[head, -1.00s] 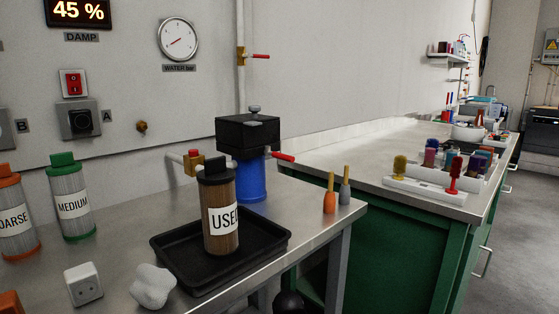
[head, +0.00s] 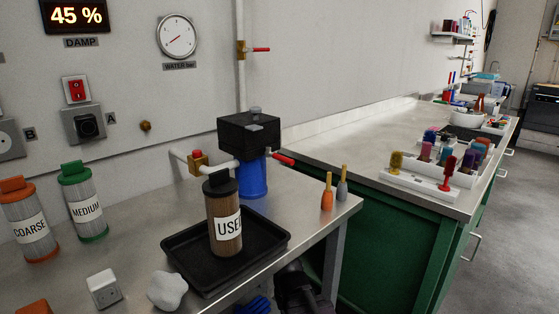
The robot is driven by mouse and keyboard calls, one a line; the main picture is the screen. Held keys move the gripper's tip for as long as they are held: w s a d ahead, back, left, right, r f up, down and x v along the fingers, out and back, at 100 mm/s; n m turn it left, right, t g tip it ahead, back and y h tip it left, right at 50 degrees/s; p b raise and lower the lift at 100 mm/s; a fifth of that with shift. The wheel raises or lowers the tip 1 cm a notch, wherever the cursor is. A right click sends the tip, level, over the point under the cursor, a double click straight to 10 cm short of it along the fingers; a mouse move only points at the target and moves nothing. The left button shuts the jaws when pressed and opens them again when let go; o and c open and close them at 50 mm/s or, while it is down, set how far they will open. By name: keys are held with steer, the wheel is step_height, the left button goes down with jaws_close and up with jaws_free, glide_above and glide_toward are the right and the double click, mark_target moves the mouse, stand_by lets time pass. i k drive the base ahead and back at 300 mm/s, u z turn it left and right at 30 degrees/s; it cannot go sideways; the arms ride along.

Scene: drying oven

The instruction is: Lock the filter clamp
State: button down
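The filter housing has a black block head (head: 248,137) with a small grey knob (head: 256,111) on top and a blue bowl (head: 252,178) below. It stands at the back right of the steel bench, joined to a white pipe. A red lever (head: 284,159) sticks out to its right; I cannot tell whether this or the knob is the clamp. A used filter (head: 226,222) with a brown body stands upright in a black tray (head: 180,272) in front of the housing. My gripper is not clearly in view; only dark arm parts show at the bottom edge.
Medium (head: 85,208) and coarse (head: 31,227) filters stand at the left. A white socket box (head: 104,289) and a crumpled cloth (head: 167,290) lie at the front. Two screwdrivers (head: 327,194) stand at the bench's right end. A green cabinet bench (head: 385,235) adjoins on the right.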

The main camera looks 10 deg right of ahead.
mark_target(268, 153)
steer(key=z, duration=0.45)
steer(key=k, duration=1.25)
steer(key=u, duration=0.2)
